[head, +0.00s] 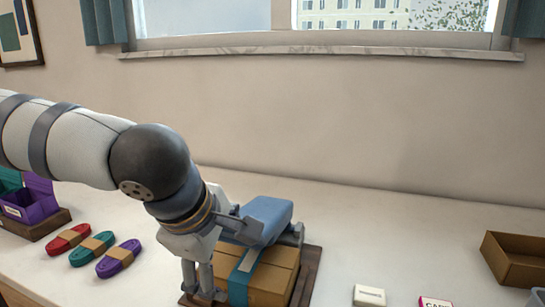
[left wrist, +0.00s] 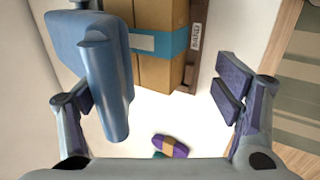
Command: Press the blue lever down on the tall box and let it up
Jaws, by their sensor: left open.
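The tall box (head: 271,285) is light brown with a blue band and stands on a dark wooden base. The blue lever (head: 266,213) sits over its top. My left gripper (head: 222,258) is at the box's left side, partly hiding the box and lever. In the left wrist view the jaws of my left gripper (left wrist: 158,95) are apart. The blue lever (left wrist: 108,85) shows between them, close to the left finger and partly covering it. The box (left wrist: 158,70) lies beyond. I cannot tell whether a finger touches the lever. My right gripper is not in view.
Red (head: 68,239), teal (head: 92,248) and purple (head: 119,258) cord bundles lie left of the box. Purple and teal bins (head: 38,203) stand far left. An open brown tray (head: 515,262) is at right. A small white block (head: 369,296) lies in front. The table behind is clear.

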